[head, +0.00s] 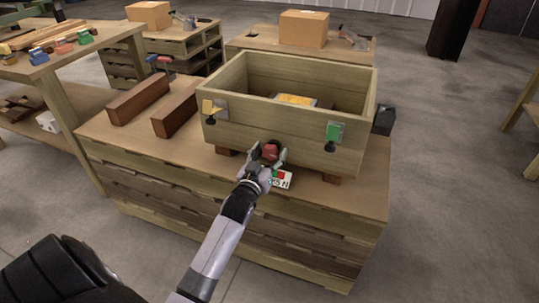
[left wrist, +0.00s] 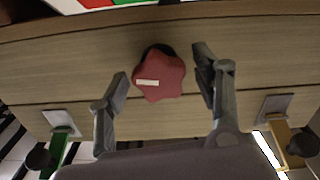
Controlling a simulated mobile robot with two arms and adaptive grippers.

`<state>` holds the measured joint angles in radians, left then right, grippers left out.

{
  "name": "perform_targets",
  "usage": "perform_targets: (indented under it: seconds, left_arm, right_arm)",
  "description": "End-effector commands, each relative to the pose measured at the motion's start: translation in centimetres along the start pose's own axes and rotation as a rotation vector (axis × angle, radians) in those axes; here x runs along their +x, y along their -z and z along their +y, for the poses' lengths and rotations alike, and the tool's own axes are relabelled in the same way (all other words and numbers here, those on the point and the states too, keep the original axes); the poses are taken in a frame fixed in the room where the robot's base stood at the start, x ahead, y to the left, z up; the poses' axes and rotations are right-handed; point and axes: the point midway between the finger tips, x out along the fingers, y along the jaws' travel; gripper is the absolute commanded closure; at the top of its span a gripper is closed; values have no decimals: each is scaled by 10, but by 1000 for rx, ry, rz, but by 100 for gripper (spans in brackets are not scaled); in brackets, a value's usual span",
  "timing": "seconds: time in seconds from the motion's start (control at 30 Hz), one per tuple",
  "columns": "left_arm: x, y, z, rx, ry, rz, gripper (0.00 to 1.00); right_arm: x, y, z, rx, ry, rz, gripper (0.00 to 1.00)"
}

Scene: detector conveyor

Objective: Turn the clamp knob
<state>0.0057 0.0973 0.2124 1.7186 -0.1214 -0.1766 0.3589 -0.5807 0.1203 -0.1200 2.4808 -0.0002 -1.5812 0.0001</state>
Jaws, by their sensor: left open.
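The clamp knob (head: 271,150) is red and sits low at the front of the wooden crate. In the left wrist view the knob (left wrist: 159,78) is lobed, with a white bar mark on its face and a dark part behind it. My left gripper (head: 266,153) is at the knob. In the left wrist view its fingers (left wrist: 160,75) are open, one on each side of the knob, with visible gaps. My right gripper is not in view.
The wooden crate (head: 240,132) stands on the workbench (head: 358,200), with a yellow latch (head: 209,108) and a green latch (head: 334,132) on its front. A small panel with red and green marks (head: 282,180) is below the gripper. Two brown beams (head: 176,112) lie left of the crate.

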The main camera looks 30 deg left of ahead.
Motion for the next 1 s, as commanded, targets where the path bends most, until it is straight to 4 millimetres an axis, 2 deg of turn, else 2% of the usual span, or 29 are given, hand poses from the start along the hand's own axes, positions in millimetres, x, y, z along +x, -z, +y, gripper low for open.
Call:
perform_targets:
  seconds: [0.23, 0.9, 1.0]
  left_arm:
    - [0, 0, 0, 0, 0, -1, 40]
    - [0, 0, 0, 0, 0, -1, 85]
    - [0, 0, 0, 0, 0, -1, 89]
  right_arm:
    - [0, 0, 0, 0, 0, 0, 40]
    - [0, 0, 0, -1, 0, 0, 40]
    - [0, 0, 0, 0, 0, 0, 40]
